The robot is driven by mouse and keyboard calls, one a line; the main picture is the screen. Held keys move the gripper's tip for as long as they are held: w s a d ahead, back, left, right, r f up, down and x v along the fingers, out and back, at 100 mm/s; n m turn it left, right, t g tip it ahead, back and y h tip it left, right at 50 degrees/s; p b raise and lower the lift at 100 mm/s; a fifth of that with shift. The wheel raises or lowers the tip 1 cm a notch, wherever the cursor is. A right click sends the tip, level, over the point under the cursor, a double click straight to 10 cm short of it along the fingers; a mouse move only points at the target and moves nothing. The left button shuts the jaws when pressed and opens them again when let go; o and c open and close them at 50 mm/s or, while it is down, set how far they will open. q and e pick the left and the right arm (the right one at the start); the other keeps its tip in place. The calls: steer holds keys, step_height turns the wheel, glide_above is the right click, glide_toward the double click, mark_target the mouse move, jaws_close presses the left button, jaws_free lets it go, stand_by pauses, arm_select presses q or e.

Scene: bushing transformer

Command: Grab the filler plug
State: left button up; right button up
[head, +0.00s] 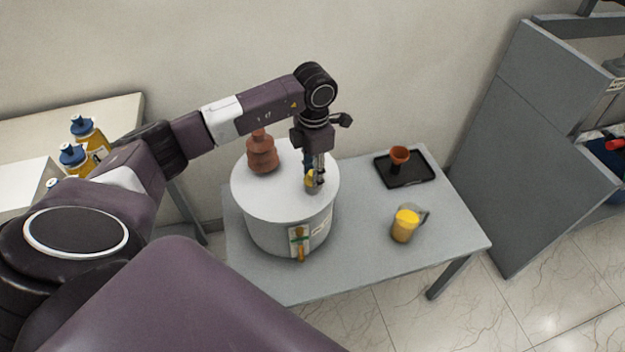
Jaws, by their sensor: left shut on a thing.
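The transformer (289,225) is a light grey drum with a flat round lid, standing on the grey table. My left gripper (314,184) points down over the right part of the lid. It is shut on a small yellowish thing at the lid, which I take to be the filler plug (309,178); the fingers hide much of it. I cannot tell whether the plug is seated or lifted. A brown ribbed bushing (262,155) stands on the lid to the left of the gripper. My right gripper is not in view.
On the grey table (455,235), a jug of yellow liquid (404,226) stands right of the drum. Behind it, a black tray (405,176) holds an orange funnel (399,155). Blue-capped bottles (88,133) stand at the left. A grey cabinet (535,150) stands at the right.

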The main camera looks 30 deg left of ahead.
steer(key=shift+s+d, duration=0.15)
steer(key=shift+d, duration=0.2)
